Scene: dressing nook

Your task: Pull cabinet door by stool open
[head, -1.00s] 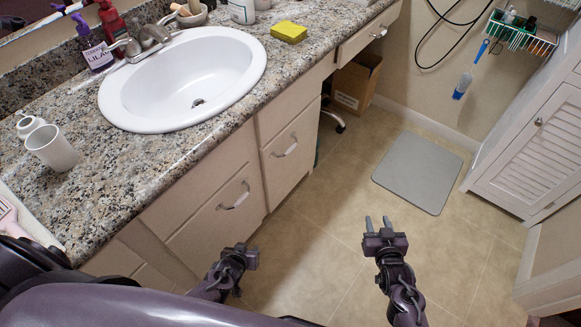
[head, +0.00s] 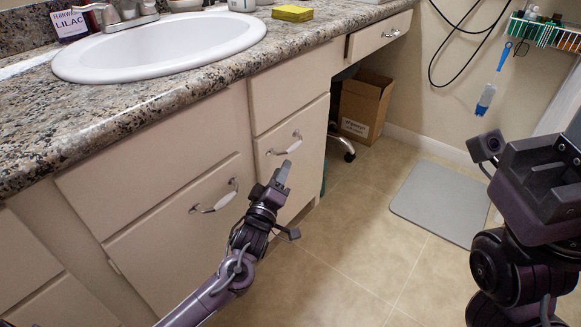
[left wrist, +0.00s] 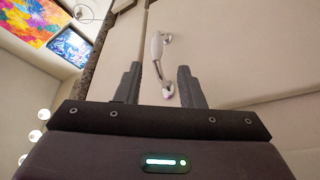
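The cream cabinet door (head: 288,165) nearest the stool is closed, with a curved metal-and-white handle (head: 284,144). The stool shows only as a dark wheeled foot (head: 343,150) under the counter. My left gripper (head: 280,178) is just in front of this door, below its handle. In the left wrist view, its two fingers (left wrist: 158,75) stand apart, and a handle (left wrist: 158,62) appears between and ahead of them; I see no grip on it. My right gripper (head: 535,170) is raised at the right edge, close to the camera; its fingers are not clear.
A second closed door (head: 180,225) with its own handle (head: 215,197) is to the left. A cardboard box (head: 365,103) sits under the counter. A grey mat (head: 438,200) lies on the open tile floor (head: 345,245). The granite counter (head: 150,105) overhangs the doors.

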